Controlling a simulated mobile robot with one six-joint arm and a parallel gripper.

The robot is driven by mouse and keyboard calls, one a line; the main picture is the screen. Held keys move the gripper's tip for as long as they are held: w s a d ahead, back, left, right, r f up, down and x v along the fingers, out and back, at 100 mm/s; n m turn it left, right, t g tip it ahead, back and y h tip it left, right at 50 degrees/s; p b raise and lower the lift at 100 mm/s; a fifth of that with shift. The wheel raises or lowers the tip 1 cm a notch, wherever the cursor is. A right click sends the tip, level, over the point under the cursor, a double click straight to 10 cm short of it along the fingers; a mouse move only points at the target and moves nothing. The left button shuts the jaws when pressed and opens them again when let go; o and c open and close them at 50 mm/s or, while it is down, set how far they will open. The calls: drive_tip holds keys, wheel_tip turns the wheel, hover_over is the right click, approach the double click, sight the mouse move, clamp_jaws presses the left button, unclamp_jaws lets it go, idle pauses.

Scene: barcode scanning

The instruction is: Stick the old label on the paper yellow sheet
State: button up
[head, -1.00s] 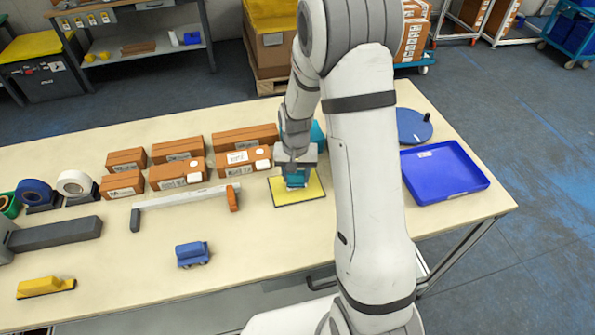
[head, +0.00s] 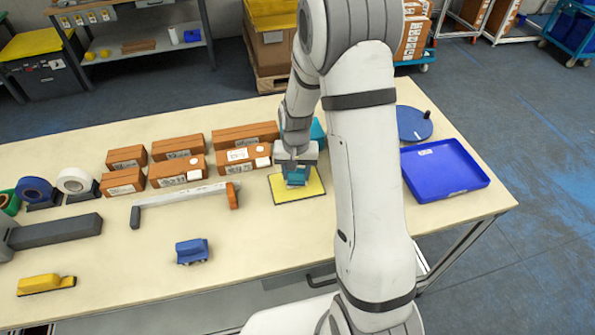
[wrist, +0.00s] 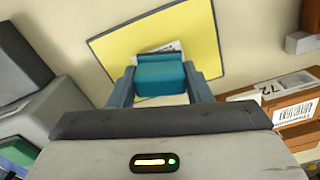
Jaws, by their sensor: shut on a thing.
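The yellow paper sheet (head: 313,189) lies flat on the table with a dark edge; it also fills the upper middle of the wrist view (wrist: 190,30). My gripper (head: 296,176) is over the sheet, pointing down, with its fingers shut on a teal block (wrist: 161,78). A small white piece with dark marks, which looks like the label (wrist: 172,47), shows at the far edge of the block, over the sheet. Most of it is hidden by the block. I cannot tell whether it touches the sheet.
Several brown boxes with barcode labels (head: 178,171) stand left of the sheet. A blue tray (head: 445,170) and a blue disc (head: 412,123) are at the right. A white bar with an orange end (head: 185,195) lies left.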

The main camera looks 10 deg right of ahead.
drive_tip(key=shift+s+f+b, duration=0.1)
drive_tip(key=shift+f+b, duration=0.5)
idle(1.5)
drive_tip(key=shift+r+p, duration=2.15)
drive_tip(key=shift+r, duration=1.45)
